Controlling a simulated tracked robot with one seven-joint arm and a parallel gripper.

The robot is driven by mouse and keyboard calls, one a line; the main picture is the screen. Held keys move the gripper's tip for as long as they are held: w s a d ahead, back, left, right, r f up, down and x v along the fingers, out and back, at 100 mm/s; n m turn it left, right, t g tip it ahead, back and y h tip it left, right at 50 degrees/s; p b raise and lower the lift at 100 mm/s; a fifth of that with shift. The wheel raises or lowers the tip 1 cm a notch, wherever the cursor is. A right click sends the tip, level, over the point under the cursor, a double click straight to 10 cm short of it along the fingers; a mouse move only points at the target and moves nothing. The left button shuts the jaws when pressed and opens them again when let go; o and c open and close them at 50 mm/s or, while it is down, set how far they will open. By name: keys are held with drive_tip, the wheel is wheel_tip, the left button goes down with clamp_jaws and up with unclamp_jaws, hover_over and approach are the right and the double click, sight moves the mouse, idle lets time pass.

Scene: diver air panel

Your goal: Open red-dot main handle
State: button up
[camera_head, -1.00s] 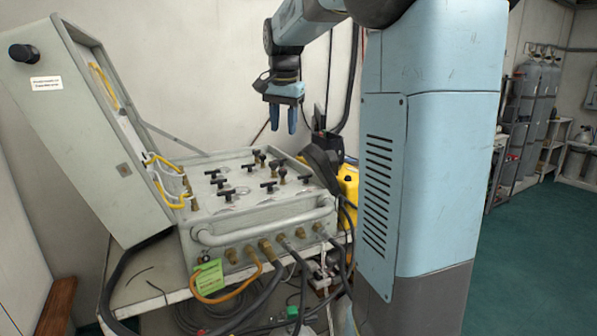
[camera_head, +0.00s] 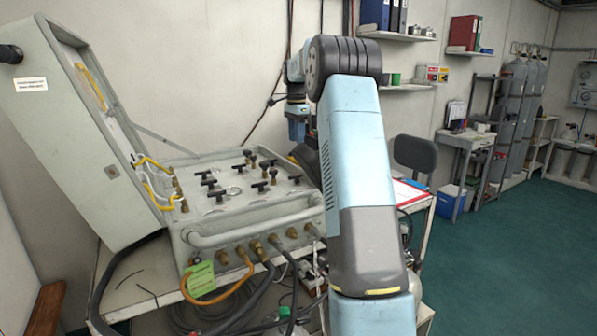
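The diver air panel (camera_head: 250,208) is a grey case on a white bench, its lid open to the left. Several black T-shaped handles stand on its top face, such as a front one (camera_head: 217,195) and one at the back right (camera_head: 273,174). No red dot can be made out at this size, so I cannot tell which is the main handle. My gripper (camera_head: 298,132) is in the air behind and right of the panel, pointing down, apart from every handle. My arm partly hides it, and its finger gap does not show.
A rail handle (camera_head: 250,229) runs along the panel's front. Hoses and an orange cable (camera_head: 217,297) hang below it. A side table with a red clipboard (camera_head: 410,192) stands right of my arm. Green floor (camera_head: 510,270) is clear at the right.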

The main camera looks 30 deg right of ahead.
sight(297, 175)
wheel_tip(297, 175, down, 13)
drive_tip(key=shift+f, duration=0.15)
idle(0.4)
clamp_jaws()
drive_tip(key=shift+d, duration=0.25)
drive_tip(key=shift+a, duration=0.2)
